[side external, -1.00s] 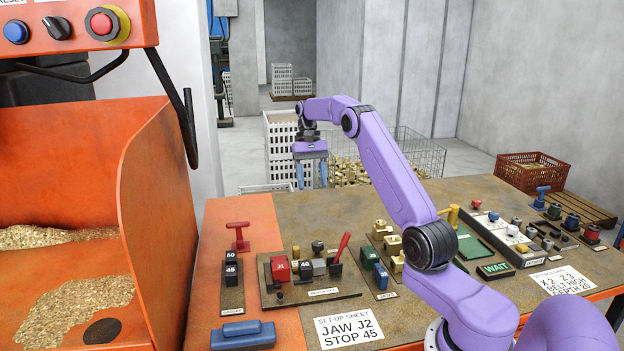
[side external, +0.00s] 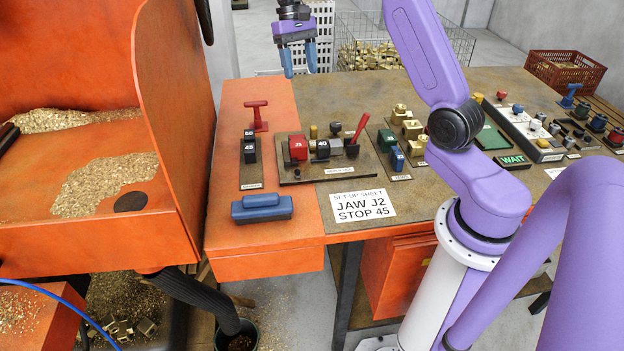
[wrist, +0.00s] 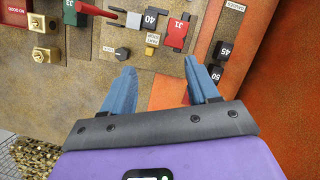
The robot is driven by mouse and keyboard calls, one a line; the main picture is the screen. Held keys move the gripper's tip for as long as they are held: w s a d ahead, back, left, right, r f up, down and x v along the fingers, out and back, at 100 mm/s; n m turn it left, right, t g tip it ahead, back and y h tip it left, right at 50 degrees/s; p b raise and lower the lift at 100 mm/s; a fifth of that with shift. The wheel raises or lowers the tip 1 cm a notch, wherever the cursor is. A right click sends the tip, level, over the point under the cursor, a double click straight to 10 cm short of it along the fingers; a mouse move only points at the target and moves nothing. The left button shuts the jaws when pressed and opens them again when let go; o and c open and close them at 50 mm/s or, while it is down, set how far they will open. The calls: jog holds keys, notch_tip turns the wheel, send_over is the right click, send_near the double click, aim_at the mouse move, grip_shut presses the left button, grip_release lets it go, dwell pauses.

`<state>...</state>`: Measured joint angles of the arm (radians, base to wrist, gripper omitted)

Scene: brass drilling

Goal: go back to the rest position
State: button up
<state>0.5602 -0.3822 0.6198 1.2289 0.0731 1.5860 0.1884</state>
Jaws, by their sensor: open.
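My gripper (side external: 299,60) is purple with blue fingers. In the side external view it hangs above the far edge of the bench, with white crates behind it. The fingers are apart with nothing between them. No rest mark for the arm can be made out.
An orange machine guard (side external: 172,100) stands left.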

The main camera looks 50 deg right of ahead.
jog(key=s+a+r+n+t+h, duration=0.15)
jog(key=s+a+n, duration=0.65)
jog(key=s+a, duration=0.8)
jog(key=s+a+f+n+t, duration=0.1)
jog(key=s+n, duration=0.3)
jog(key=s, duration=0.5)
jog(key=s+a+f+n+t, duration=0.1)
jog(key=s+f+n, duration=0.2)
jog(key=s, duration=0.6)
jog(key=shift+s+f+n, duration=0.3)
jog(key=shift+f+n, duration=0.1)
jog(key=shift+n, duration=0.6)
